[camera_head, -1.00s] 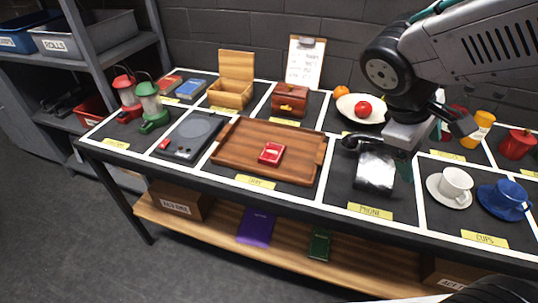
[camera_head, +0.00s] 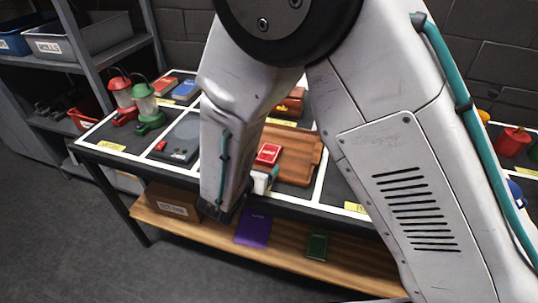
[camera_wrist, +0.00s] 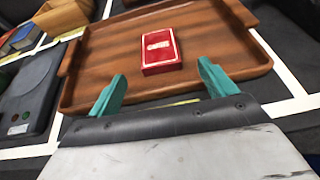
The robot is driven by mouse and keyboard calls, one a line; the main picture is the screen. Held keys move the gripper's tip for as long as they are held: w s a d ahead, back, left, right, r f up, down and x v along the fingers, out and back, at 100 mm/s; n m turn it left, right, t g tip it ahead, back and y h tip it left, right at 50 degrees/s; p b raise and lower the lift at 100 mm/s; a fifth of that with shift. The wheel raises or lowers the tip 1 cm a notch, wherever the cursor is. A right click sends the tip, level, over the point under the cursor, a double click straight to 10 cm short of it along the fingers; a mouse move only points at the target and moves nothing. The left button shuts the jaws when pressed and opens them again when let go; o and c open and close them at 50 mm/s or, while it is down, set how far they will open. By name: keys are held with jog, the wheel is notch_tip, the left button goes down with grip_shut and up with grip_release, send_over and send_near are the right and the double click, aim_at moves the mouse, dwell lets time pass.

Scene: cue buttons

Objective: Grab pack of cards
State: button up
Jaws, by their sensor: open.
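The red pack of cards (camera_head: 268,153) lies flat on the wooden tray (camera_head: 302,160). In the wrist view the pack (camera_wrist: 161,50) sits near the middle of the tray (camera_wrist: 95,75), with a pale label on its top. My gripper (camera_wrist: 158,90) is open, its two teal fingers apart and pointing toward the pack. The pack is ahead of the fingertips, not between them, and nothing is held. In the head view my arm covers much of the table and most of the gripper, and it hides part of the tray.
A dark turntable-like device (camera_wrist: 30,95) stands left of the tray, with a wooden box (camera_wrist: 62,16) beyond it. Red (camera_head: 122,95) and green (camera_head: 146,104) lanterns stand at the table's left end. A purple item (camera_head: 253,227) and a green item (camera_head: 317,245) lie on the lower shelf.

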aim_at(267, 156)
jog(key=x, duration=0.7)
jog(key=shift+w, duration=0.2)
jog(key=shift+r, duration=0.1)
jog(key=c, duration=1.1)
